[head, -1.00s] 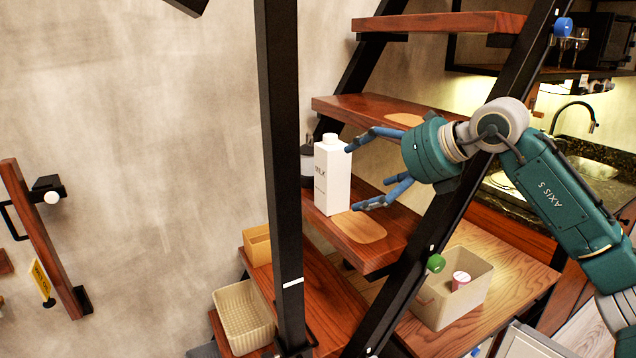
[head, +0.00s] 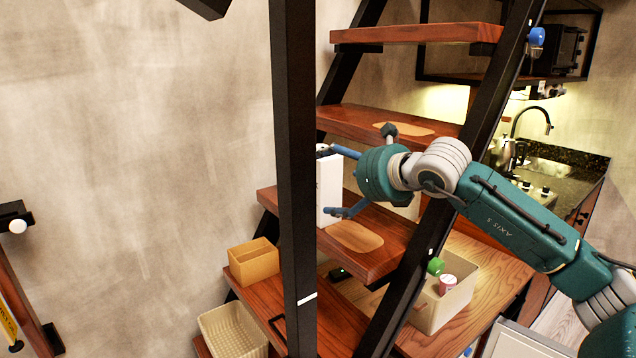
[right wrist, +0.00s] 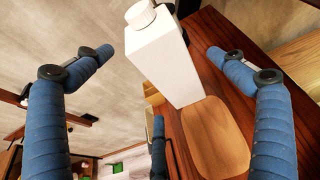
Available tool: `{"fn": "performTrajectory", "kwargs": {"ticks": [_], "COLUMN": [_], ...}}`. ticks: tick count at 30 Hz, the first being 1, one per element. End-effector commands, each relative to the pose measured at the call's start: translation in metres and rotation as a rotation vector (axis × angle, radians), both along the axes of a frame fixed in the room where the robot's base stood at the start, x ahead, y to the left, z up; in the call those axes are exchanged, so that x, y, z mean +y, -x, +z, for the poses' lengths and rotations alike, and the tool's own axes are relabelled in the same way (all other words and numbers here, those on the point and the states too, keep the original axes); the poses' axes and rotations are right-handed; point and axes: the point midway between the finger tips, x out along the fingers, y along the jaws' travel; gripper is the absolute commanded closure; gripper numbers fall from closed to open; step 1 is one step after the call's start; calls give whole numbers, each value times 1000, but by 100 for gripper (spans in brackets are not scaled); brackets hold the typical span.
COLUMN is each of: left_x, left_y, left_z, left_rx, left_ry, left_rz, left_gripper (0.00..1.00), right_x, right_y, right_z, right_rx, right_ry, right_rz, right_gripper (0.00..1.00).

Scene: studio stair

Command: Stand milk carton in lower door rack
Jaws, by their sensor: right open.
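The milk carton (head: 328,190) is white with a white cap and stands upright on a wooden stair tread (head: 378,225). In the head view the black stair post hides its left part. My right gripper (head: 340,182) is open, its blue fingers reaching toward the carton from the right at upper and lower heights. In the right wrist view the carton (right wrist: 168,58) shows between the spread fingers (right wrist: 158,75), with a visible gap on each side. Whether any finger touches it I cannot tell. My left gripper is not in view. I cannot make out a door rack.
The black post (head: 295,180) stands close left of the carton. A wooden oval pad (head: 356,236) lies on the tread. Another tread (head: 350,122) is above. A tan box (head: 254,262), a cream basket (head: 234,332) and a cream bin (head: 440,308) with items stand lower down.

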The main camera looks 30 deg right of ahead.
Motion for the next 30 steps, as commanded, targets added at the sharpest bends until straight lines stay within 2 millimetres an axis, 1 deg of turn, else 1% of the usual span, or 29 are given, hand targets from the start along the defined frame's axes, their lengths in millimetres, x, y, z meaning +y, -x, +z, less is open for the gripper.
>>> {"fn": "performTrajectory", "kwargs": {"ticks": [1,7,11,15,19,26,27,29,30], "left_x": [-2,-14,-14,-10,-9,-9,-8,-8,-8], "left_y": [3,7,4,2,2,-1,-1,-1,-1], "left_z": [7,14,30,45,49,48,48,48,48], "left_rx": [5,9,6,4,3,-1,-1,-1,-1], "left_ry": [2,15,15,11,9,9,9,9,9], "left_rz": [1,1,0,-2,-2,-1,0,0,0], "left_gripper": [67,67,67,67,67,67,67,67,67], "right_x": [1,2,4,4,5,5,5,5,5], "right_y": [-7,-19,-33,-51,-62,-64,-64,-64,-63], "right_z": [1,-6,-9,-17,-24,-27,-27,-27,-27], "right_rx": [0,0,3,3,1,1,1,1,1], "right_ry": [-4,-1,-2,-3,-1,2,2,2,2], "right_rz": [1,2,2,1,2,2,2,2,2], "right_gripper": [5,5,5,5,5,5,7,19,27]}}
